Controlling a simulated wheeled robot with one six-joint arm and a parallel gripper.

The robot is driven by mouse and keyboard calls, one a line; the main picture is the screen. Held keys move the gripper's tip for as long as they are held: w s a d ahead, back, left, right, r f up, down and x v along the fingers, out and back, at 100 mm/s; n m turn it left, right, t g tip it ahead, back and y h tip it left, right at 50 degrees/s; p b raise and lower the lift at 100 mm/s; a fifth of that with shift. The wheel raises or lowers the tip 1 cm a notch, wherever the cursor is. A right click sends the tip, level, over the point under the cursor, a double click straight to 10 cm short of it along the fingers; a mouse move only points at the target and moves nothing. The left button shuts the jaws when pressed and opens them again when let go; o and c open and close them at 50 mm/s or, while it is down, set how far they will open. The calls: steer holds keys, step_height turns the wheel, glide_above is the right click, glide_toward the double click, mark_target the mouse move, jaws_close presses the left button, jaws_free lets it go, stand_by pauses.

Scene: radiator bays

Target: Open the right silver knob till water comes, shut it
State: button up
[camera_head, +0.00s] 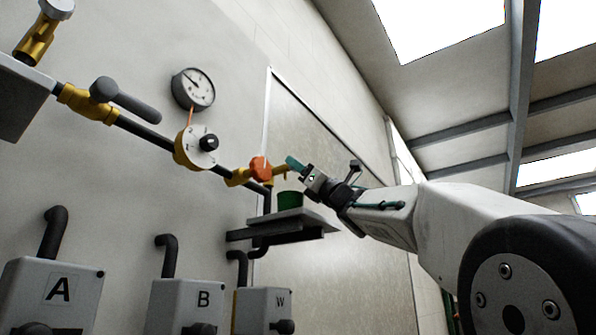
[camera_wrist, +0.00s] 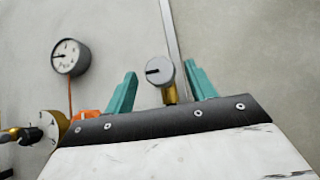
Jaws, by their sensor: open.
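In the wrist view a round silver knob (camera_wrist: 160,70) with a dark mark on its face sits on a brass stem. It appears between my two teal fingers, with a gap on each side; I cannot tell how far ahead it is. In the head view my gripper (camera_head: 298,168) is open at the right end of the pipe and hides this knob. A second silver knob (camera_head: 57,9) stands on a brass valve at the upper left. A green cup (camera_head: 290,200) stands below my gripper; its inside is hidden, and no water shows.
An orange knob (camera_head: 260,168) sits just left of my gripper. A white dial (camera_head: 201,144) and a pressure gauge (camera_head: 194,89) are further left. The cup's shelf (camera_head: 312,222) juts out below. Boxes A (camera_head: 58,290), B (camera_head: 203,299) and W (camera_head: 279,300) stand lower.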

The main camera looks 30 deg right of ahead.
steer(key=shift+w+r, duration=0.2)
steer(key=shift+r, duration=0.05)
steer(key=c, duration=1)
steer(key=shift+o, duration=0.2)
